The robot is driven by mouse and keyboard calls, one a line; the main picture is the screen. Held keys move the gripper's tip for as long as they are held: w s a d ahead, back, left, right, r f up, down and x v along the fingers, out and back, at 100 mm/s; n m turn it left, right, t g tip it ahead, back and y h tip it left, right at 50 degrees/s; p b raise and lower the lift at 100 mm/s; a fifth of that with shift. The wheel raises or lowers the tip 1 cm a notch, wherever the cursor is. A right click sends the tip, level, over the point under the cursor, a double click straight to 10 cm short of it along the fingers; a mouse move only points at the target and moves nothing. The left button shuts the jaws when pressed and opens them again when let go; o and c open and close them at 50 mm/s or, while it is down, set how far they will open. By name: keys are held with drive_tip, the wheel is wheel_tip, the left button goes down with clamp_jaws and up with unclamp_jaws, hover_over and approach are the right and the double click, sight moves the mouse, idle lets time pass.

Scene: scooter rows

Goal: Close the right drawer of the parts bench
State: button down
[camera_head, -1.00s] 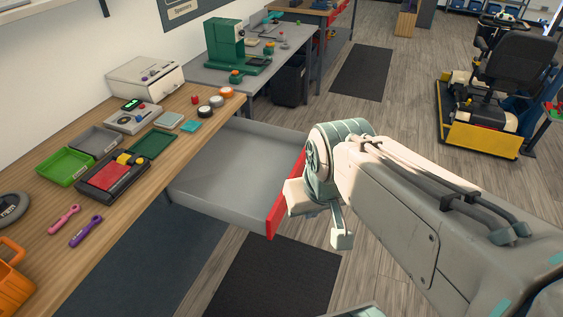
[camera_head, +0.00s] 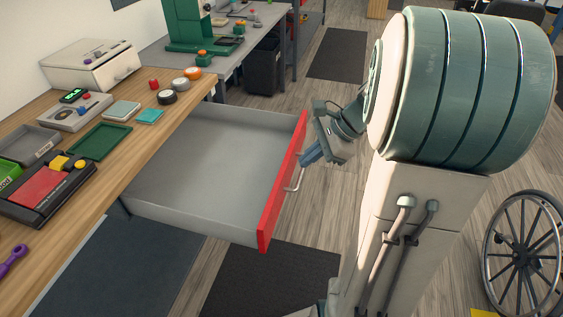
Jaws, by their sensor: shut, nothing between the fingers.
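The right drawer (camera_head: 205,170) of the parts bench (camera_head: 150,140) is pulled far out. It is a grey, empty tray with a red front (camera_head: 282,185) and a metal handle (camera_head: 295,182) on its outer face. My gripper (camera_head: 308,158) is at the outer side of the red front, near the handle. Its fingers are shut and point left toward the front. Whether they touch the front or the handle I cannot tell. My large arm joint fills the right of the view and hides part of the wrist.
Trays, tape rolls (camera_head: 180,84), a white box (camera_head: 92,64) and small parts stand on the benchtop. A dark bin (camera_head: 262,66) is under the far bench. Dark mats (camera_head: 270,280) lie on the floor. A wheelchair wheel (camera_head: 525,255) stands at the lower right.

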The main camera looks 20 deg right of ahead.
drive_tip(key=w+d+f+m+t+y+b, duration=0.1)
drive_tip(key=w+d+f+m+t+b, duration=0.1)
drive_tip(key=w+d+f+m+b, duration=0.35)
approach(288, 178)
drive_tip(key=shift+m, duration=0.45)
drive_tip(key=x, duration=0.5)
drive_tip(key=shift+a+f+p, duration=0.25)
drive_tip(key=shift+a+p, duration=0.05)
drive_tip(key=shift+a, duration=0.05)
drive_tip(key=shift+w, duration=0.1)
